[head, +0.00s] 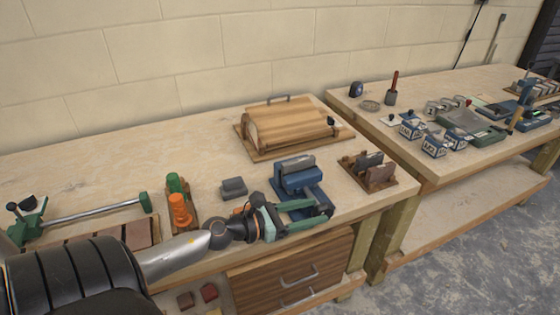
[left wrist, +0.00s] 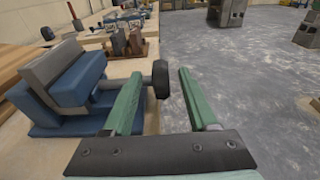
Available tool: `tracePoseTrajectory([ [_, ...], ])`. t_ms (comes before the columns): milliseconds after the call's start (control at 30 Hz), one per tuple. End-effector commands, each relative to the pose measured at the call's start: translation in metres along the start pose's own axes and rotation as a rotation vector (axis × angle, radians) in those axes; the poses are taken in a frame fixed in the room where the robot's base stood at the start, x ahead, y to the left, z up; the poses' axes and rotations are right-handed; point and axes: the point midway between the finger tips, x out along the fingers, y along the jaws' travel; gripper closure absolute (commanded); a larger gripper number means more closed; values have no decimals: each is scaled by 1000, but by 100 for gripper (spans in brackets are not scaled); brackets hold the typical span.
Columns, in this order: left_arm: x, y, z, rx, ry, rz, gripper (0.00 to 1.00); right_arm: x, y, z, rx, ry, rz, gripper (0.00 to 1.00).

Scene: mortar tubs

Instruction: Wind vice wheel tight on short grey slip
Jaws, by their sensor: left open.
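The blue vice (head: 300,187) stands near the front edge of the bench; it also shows at the left in the left wrist view (left wrist: 75,85). A grey slip (head: 296,164) stands upright at its jaws and shows as a grey slab in the wrist view (left wrist: 48,66). The dark vice wheel (left wrist: 160,79) is on the vice's front side. My left gripper (head: 322,208) is open in front of the vice, its green fingers also in the wrist view (left wrist: 165,80). The wheel shows between the fingertips, close to the left finger; whether they touch, I cannot tell.
A loose grey block (head: 233,187) lies left of the vice. A rack with dark pieces (head: 368,170) stands to its right. A wooden lidded box (head: 290,125) is behind. Orange and green tools (head: 180,205) stand left. Free floor lies beyond the bench front.

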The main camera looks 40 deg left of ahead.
Motion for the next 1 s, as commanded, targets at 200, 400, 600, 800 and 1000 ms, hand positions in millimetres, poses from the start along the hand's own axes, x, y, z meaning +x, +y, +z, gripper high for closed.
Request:
tracePoseTrajectory([
  [200, -35, -1, -4, -2, 2, 0, 42, 9, -1, 10, 0, -5, -3, 42],
  [400, -65, -1, -2, 0, 1, 2, 42, 13, -4, 12, 0, -10, -12, 42],
  [600, -82, 0, -1, 0, 0, 0, 42, 15, -8, 3, -2, 8, -21, 42],
  [800, -86, 0, 0, 1, -1, -1, 42, 16, -10, 2, -3, 8, -25, 42],
  [1000, -86, 0, 0, 1, -1, -1, 42, 16, -10, 2, -4, 7, -25, 42],
])
